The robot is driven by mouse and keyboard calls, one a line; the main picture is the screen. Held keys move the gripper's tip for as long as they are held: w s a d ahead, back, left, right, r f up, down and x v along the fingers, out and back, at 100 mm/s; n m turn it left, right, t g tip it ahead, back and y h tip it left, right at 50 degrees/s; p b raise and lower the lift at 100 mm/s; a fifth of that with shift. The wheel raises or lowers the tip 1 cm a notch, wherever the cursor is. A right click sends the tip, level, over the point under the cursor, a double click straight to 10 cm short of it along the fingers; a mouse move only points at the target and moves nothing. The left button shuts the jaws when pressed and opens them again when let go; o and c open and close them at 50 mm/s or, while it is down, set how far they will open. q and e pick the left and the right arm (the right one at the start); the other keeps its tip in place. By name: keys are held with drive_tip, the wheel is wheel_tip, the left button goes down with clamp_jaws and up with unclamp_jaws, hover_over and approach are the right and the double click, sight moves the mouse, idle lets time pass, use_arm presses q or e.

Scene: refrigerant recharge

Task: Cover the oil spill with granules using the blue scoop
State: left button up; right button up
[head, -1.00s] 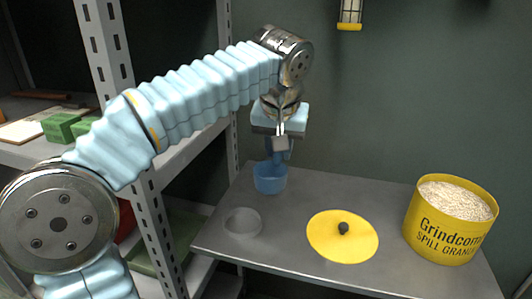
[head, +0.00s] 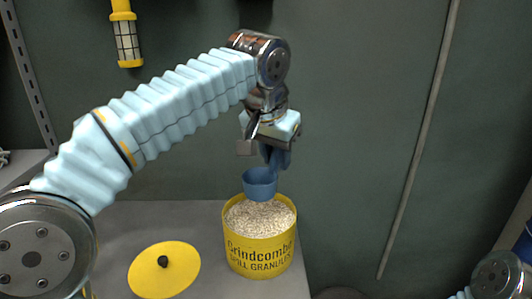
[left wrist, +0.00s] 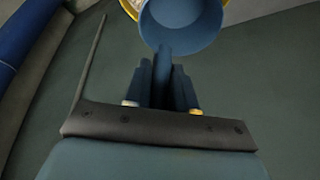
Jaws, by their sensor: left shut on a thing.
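My left gripper (head: 274,150) is shut on the handle of the blue scoop (head: 260,185). The scoop hangs below it, its cup just over the yellow tub (head: 260,256) marked spill granules. The tub is open and full of pale granules (head: 258,218). In the left wrist view, the scoop's cup (left wrist: 181,22) is at the top, its handle runs between the fingers, and a bit of the tub's yellow rim (left wrist: 129,8) shows behind it. I cannot tell whether the scoop holds anything. The oil spill is not in view. My right gripper is not in view.
A yellow lid (head: 185,262) with a black knob lies left of the tub on the grey table (head: 205,225). The table's right edge is close beside the tub. A thin pole (head: 420,140) leans on the wall at right. A caged lamp (head: 126,40) hangs upper left.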

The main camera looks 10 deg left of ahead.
sight(274, 166)
use_arm(q)
wheel_tip(274, 166, down, 5)
drive_tip(key=shift+a+b, duration=0.1)
drive_tip(key=shift+b, duration=0.9)
drive_tip(key=shift+f+b, duration=0.3)
drive_tip(key=shift+f+b, duration=0.35)
drive_tip(key=shift+f, duration=0.1)
drive_tip(key=shift+f, duration=0.15)
idle(1.1)
wheel_tip(274, 166, up, 3)
drive_tip(key=p, duration=0.3)
wheel_tip(274, 166, up, 2)
drive_tip(key=shift+r, duration=1.1)
